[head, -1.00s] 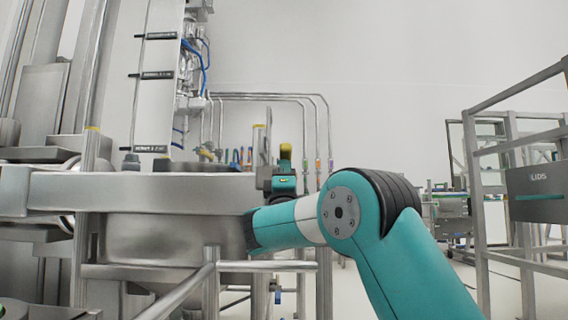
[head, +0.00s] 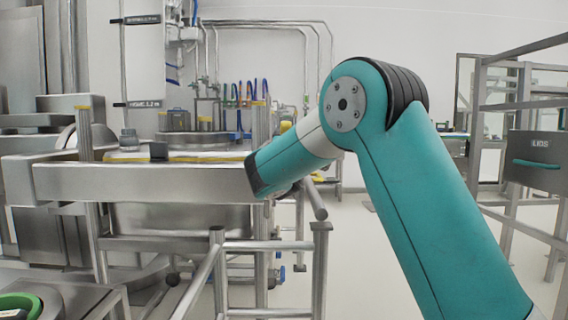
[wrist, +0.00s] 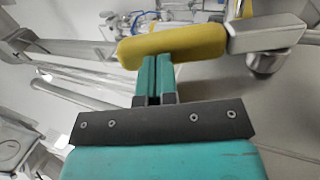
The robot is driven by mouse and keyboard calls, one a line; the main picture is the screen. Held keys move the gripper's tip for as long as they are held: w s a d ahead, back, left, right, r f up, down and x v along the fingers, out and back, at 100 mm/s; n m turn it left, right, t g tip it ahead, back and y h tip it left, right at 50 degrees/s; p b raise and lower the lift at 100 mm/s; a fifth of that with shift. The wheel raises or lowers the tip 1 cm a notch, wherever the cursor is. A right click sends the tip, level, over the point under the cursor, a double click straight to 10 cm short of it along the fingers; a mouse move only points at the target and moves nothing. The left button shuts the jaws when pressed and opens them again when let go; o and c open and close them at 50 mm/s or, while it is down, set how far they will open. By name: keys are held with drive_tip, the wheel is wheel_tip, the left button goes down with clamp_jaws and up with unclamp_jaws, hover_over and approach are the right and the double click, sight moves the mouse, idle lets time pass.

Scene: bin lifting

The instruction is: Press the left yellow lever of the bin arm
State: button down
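A yellow lever (wrist: 190,41) on a metal bar (wrist: 265,32) fills the upper middle of the wrist view. My gripper (wrist: 155,62) is shut, its teal fingers side by side with only a thin dark line between them. Its fingertips overlap the lever's lower edge; I cannot tell whether they touch it. In the head view my forearm hides the gripper. Small yellow pieces cap a left post (head: 84,107) and a right post (head: 259,103) of the steel frame. I cannot tell which yellow part is the lever seen by the wrist.
A wide steel beam (head: 140,182) crosses in front of a large steel vessel (head: 180,218). Steel railings (head: 268,246) stand below my arm. A metal rack (head: 535,150) stands at the right. Pale floor shows between the railings and the rack.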

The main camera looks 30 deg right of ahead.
drive_tip(key=shift+w+d+r+p, duration=0.15)
drive_tip(key=shift+w+p, duration=0.05)
drive_tip(key=shift+p, duration=0.3)
drive_tip(key=b+v, duration=0.5)
drive_tip(key=v, duration=0.9)
drive_tip(key=shift+b, duration=0.3)
